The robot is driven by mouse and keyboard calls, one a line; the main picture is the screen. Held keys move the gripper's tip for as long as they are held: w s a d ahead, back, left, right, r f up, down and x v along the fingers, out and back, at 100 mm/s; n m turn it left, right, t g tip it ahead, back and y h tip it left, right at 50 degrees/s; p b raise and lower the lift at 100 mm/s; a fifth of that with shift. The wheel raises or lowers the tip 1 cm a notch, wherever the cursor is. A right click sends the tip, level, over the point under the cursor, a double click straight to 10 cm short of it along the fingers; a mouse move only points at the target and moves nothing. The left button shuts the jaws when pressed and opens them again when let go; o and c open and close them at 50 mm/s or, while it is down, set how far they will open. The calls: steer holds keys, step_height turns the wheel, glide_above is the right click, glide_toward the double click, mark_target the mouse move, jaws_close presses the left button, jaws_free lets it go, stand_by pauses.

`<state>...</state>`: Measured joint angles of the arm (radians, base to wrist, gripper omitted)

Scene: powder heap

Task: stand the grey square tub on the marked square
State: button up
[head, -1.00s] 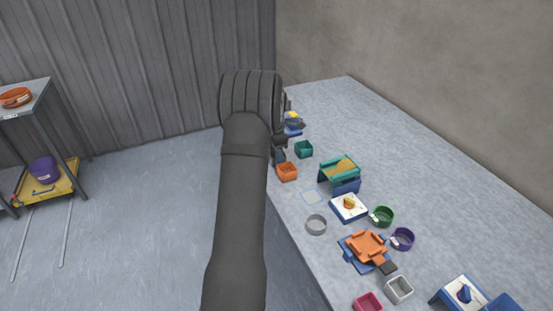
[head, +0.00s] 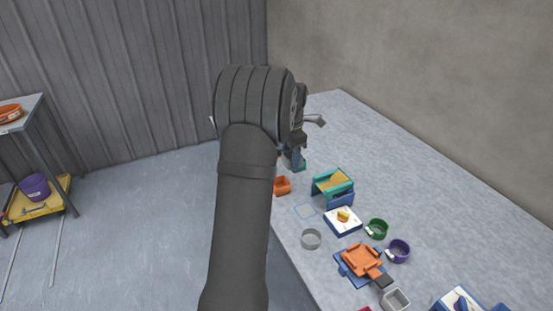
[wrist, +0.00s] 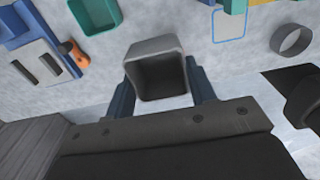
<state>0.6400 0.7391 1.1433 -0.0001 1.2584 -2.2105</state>
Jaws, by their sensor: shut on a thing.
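The grey square tub (wrist: 158,70) is between the two blue fingers of my gripper (wrist: 160,98) in the wrist view, its open top facing the camera. My gripper is shut on it. The tub looks empty inside. In the head view my gripper (head: 294,155) is mostly behind my arm, and I cannot make out the tub there. The marked square (head: 306,211) is a thin blue outline on the table, bare inside. It also shows in the wrist view (wrist: 229,38), up and to the right of the held tub.
An orange tub (head: 282,186), a teal tub (wrist: 95,14) and a grey round ring-like dish (head: 311,239) are near the marked square. A teal and blue stand (head: 333,185) is beside it. A pale square tub (head: 395,300) stands nearer the front. The table's far right is clear.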

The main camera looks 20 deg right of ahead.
steer(key=s+r, duration=0.1)
steer(key=s, duration=0.2)
glide_above(304, 211)
step_height(304, 211, down, 3)
steer(key=shift+f, duration=3.2)
steer(key=shift+f, duration=0.55)
steer(key=o, duration=1.4)
steer(key=shift+o, duration=0.2)
steer(key=shift+r, duration=0.15)
step_height(304, 211, up, 7)
